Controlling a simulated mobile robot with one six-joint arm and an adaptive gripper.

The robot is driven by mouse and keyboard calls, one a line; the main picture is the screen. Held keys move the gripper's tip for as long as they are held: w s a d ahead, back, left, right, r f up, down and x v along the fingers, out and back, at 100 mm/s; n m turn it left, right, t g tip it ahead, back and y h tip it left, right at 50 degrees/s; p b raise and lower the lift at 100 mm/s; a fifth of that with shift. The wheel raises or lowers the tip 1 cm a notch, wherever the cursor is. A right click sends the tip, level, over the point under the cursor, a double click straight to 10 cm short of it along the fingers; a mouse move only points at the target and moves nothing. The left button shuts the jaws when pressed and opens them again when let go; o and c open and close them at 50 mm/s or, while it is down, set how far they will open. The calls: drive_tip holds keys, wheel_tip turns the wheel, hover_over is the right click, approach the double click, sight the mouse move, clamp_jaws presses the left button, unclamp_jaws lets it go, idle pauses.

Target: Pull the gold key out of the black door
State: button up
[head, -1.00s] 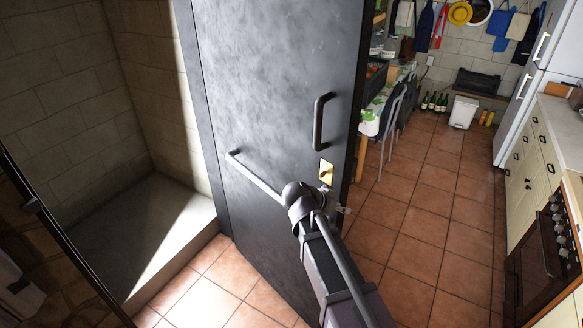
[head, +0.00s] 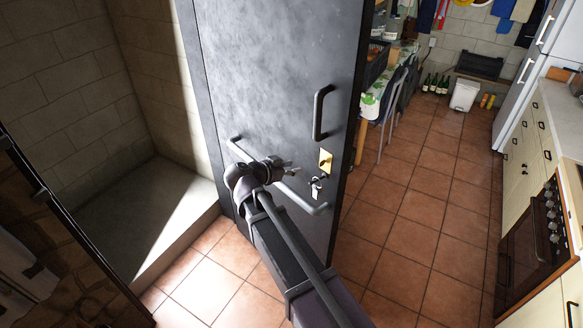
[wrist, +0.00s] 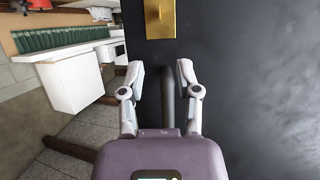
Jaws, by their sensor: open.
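The black door (head: 265,75) stands open across the middle of the head view. Its gold lock plate (head: 325,161) sits near the right edge, below a dark pull handle (head: 321,112). The plate also shows at the top of the wrist view (wrist: 160,18). A small darker detail shows on it, but I cannot clearly make out the gold key. My gripper (head: 302,178) is close to the door, left of and below the plate. In the wrist view my gripper (wrist: 162,78) is open, its fingers apart and short of the plate. A dark bar shows between or behind them.
A pale bar (head: 300,199) crosses the door behind my arm. Right of the door are a table (head: 370,105), chairs, a white bin (head: 464,95) and a counter with an oven (head: 535,235). Open tiled floor lies between. A stone ledge (head: 130,215) is at left.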

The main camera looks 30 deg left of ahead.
drive_tip(key=shift+w, duration=0.1)
drive_tip(key=shift+b+x, duration=2.6)
drive_tip(key=shift+x, duration=4.25)
clamp_jaws()
drive_tip(key=shift+s+a, duration=0.3)
drive_tip(key=shift+s, duration=0.6)
drive_tip(key=shift+s+a, duration=0.35)
drive_tip(key=shift+s, duration=0.55)
drive_tip(key=s+a, duration=0.2)
drive_tip(key=s, duration=0.4)
drive_tip(key=shift+a, duration=0.25)
drive_tip(key=shift+s, duration=0.1)
